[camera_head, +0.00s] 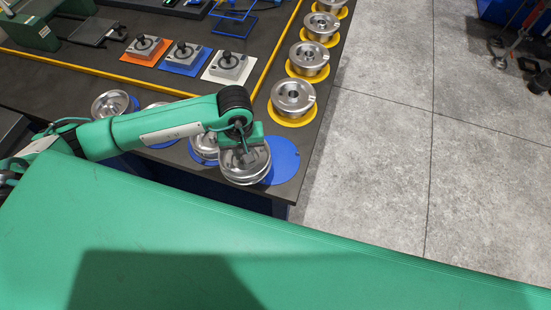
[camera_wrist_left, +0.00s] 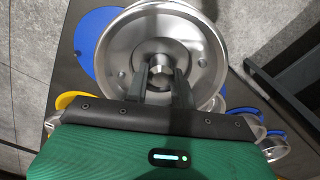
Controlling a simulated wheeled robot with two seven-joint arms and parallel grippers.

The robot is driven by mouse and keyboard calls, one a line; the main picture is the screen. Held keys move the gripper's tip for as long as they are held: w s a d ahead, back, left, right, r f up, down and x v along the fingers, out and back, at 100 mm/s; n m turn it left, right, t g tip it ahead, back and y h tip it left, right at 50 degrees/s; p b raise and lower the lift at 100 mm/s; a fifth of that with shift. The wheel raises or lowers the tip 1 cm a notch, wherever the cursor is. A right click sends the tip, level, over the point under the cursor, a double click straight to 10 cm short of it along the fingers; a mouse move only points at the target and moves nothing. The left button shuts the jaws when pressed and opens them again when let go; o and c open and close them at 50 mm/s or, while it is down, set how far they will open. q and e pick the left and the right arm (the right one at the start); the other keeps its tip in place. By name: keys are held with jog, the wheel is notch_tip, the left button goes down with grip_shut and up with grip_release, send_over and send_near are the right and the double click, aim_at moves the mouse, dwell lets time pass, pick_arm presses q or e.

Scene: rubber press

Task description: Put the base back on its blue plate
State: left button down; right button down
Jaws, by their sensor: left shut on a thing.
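The base, a round silver metal piece (camera_head: 246,166), is under my left gripper (camera_head: 246,150) near the front right corner of the table. In the left wrist view the base (camera_wrist_left: 205,50) fills the upper middle, and my left gripper (camera_wrist_left: 160,85) is shut on its central hub. A round blue plate (camera_head: 284,160) lies bare just right of the base in the head view, partly covered by it. The plate also shows in the left wrist view (camera_wrist_left: 92,45), beside the base. Whether the base touches the table is hard to tell. My right gripper is not in view.
Silver bases on yellow plates line the right edge, the nearest one (camera_head: 293,96) behind the blue plate. Orange, blue and white square plates (camera_head: 226,68) hold grey blocks.

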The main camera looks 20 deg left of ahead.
pick_arm(q)
jog(key=n, duration=0.1)
jog(key=w+d+r+n, duration=0.1)
jog(key=shift+w+n, duration=0.15)
jog(key=shift+n, duration=0.15)
jog(key=r+n, duration=0.1)
jog(key=n, duration=0.1)
jog(key=w+n+b, duration=0.1)
jog(key=shift+w+d+r+n, duration=0.1)
jog(key=shift+d+r+n, duration=0.25)
jog(key=shift+n, duration=0.05)
jog(key=r+n, duration=0.1)
jog(key=n, duration=0.1)
jog(key=w+d+r+n+b, duration=0.1)
jog(key=n, duration=0.3)
jog(key=shift+w+d+r, duration=0.2)
jog(key=shift+w+r, duration=0.2)
notch_tip(320, 180, up, 6)
jog(key=w+d+r+n+b, duration=0.1)
jog(key=w+d+n+b, duration=0.15)
jog(key=n, duration=1.15)
jog(key=shift+s+f+p, duration=0.1)
jog(key=shift+f+p, duration=1.3)
jog(key=shift+f, duration=8.8)
